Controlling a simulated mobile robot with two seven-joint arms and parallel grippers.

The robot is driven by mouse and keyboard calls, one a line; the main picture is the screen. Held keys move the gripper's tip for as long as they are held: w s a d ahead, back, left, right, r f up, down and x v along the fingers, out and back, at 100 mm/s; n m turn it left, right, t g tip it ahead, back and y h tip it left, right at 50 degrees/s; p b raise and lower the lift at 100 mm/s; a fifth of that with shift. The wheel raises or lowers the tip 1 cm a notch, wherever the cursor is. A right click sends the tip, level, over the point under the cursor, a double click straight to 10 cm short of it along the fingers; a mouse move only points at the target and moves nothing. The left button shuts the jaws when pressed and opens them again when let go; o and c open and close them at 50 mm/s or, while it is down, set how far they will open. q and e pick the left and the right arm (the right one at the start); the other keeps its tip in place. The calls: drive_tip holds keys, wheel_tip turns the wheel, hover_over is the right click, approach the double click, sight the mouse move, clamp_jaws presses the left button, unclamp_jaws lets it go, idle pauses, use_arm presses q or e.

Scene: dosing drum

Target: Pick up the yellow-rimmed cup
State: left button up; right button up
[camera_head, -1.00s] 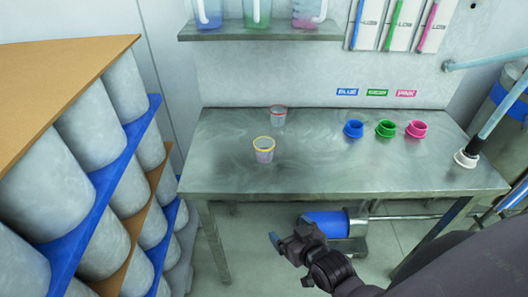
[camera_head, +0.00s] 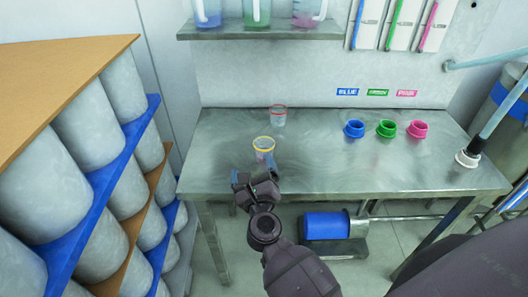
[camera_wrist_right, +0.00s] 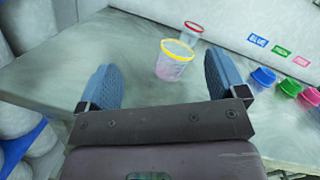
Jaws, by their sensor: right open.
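The yellow-rimmed cup (camera_head: 263,145) is clear and stands upright on the steel table, left of the middle. It also shows in the right wrist view (camera_wrist_right: 174,62), just beyond and between my fingertips. My right gripper (camera_head: 255,177) is open and empty at the table's front edge, in front of the cup and apart from it. Its two blue pads (camera_wrist_right: 162,85) are spread wide in the wrist view. My left gripper is not in view.
A red-rimmed cup (camera_head: 278,115) stands behind the yellow-rimmed one. A shelf (camera_head: 260,33) with jugs hangs above. Racked drums (camera_head: 90,145) stand at the left.

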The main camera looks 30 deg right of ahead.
sight(264, 150)
drive_tip(key=m, duration=0.2)
drive_tip(key=d+f+m+g+h, duration=0.1)
drive_tip(key=m, duration=0.1)
drive_tip(key=d+f+m+g, duration=0.1)
drive_tip(key=m, duration=0.1)
drive_tip(key=shift+s+h, duration=0.3)
drive_tip(key=shift+h, duration=0.1)
drive_tip(key=shift+d+f+m, duration=0.15)
drive_tip(key=shift+d+m, duration=0.1)
drive_tip(key=shift+m, duration=0.55)
drive_tip(key=x, duration=0.5)
drive_tip(key=shift+s, duration=0.1)
drive_tip(key=shift+d+f+x, duration=0.1)
drive_tip(key=shift+f+x, duration=0.05)
drive_tip(key=shift+x, duration=1.3)
drive_tip(key=shift+d+f+x, duration=0.1)
drive_tip(key=shift+f+x, duration=0.05)
drive_tip(key=shift+x, duration=1.3)
drive_tip(key=shift+s, duration=0.15)
drive_tip(key=c, duration=1)
drive_tip(key=shift+r+p, duration=0.15)
drive_tip(key=shift+p, duration=0.15)
drive_tip(key=shift+c, duration=0.2)
